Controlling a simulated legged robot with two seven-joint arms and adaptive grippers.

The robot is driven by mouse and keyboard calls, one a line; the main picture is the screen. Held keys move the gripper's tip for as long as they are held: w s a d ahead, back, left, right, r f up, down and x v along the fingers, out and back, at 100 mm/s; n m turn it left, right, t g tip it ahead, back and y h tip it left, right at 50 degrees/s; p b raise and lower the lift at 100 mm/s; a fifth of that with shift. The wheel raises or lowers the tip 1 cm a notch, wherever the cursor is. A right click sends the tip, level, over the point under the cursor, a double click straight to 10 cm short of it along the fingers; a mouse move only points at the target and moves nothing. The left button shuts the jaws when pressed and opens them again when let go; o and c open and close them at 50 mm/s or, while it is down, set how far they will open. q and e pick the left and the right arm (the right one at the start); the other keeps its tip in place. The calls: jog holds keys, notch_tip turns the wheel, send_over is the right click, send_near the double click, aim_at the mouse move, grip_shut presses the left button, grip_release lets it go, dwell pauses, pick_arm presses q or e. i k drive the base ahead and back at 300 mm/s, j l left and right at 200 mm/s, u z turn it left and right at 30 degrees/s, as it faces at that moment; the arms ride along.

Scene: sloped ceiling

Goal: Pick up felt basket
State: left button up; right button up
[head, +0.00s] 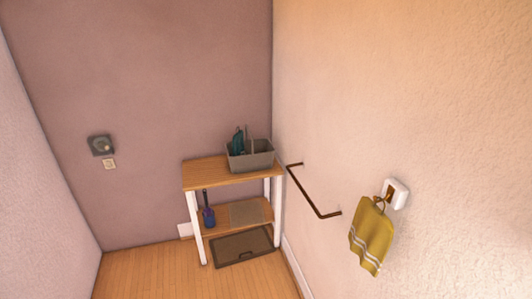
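A grey, open-topped basket (262,161), which looks like the felt basket, stands upright on the top board of a small shelf (205,172) in the far right corner. A dark teal item (237,141) and a thin upright grey piece rise out of it. I cannot tell whether that grey piece is a handle or part of the contents. The basket's inside is mostly hidden. Neither of my grippers is in view.
The shelf's lower board holds a blue brush-like item (208,216) and a flat grey piece (246,212). A dark flat tray or mat (243,247) lies below. A dark wall rail (304,191) and a yellow towel (371,237) are on the right wall. The wooden floor (145,275) at left is clear.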

aim_at(250, 148)
jog(key=i+j+z, duration=0.3)
jog(key=i+j, duration=0.2)
jog(key=i, duration=0.3)
jog(key=i+j+z, duration=0.3)
jog(key=i+j, duration=0.35)
jog(key=i, duration=0.1)
